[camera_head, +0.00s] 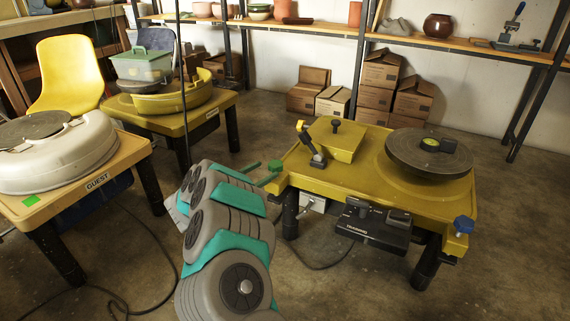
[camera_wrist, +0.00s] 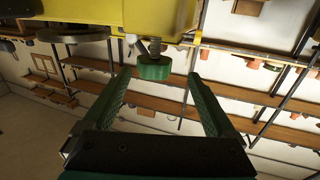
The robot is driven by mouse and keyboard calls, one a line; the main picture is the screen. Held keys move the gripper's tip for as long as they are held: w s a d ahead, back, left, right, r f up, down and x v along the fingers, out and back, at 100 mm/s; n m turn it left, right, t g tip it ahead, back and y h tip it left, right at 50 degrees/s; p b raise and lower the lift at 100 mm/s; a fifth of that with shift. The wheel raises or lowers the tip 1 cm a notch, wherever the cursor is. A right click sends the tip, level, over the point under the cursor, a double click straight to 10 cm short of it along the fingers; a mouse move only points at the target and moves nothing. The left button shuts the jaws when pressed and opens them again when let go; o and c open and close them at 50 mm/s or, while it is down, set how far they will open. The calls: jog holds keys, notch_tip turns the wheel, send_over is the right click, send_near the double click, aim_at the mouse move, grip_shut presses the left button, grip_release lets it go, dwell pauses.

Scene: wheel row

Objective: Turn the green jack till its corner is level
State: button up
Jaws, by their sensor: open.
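The green jack (camera_head: 275,165) is a small round knob at the left corner of the yellow wheel table (camera_head: 330,185). In the wrist view the green jack (camera_wrist: 154,70) hangs from a short metal stem under a yellow part, and the picture looks upside down. My gripper (camera_head: 258,172) is open beside that corner. In the wrist view my gripper's two green fingers (camera_wrist: 158,80) point at the knob, which shows between their tips. I cannot tell whether they touch it. A round yellow-green bubble level (camera_head: 430,144) sits on the dark wheel head (camera_head: 430,158); its bubble is too small to read.
A blue jack (camera_head: 463,224) is at the table's front right corner. A black pedal unit (camera_head: 374,230) is under the table. A guest wheel table (camera_head: 95,183) stands at left, with another yellow wheel behind. Cables lie on the floor. Boxes and shelves line the back wall.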

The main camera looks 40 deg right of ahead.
jog(key=shift+s+d+g, duration=0.3)
jog(key=shift+s+d, duration=0.05)
jog(key=shift+d, duration=0.15)
jog(key=d, duration=0.7)
jog(key=shift+w+d, duration=0.1)
jog(key=shift+w, duration=0.2)
jog(key=c, duration=1.4)
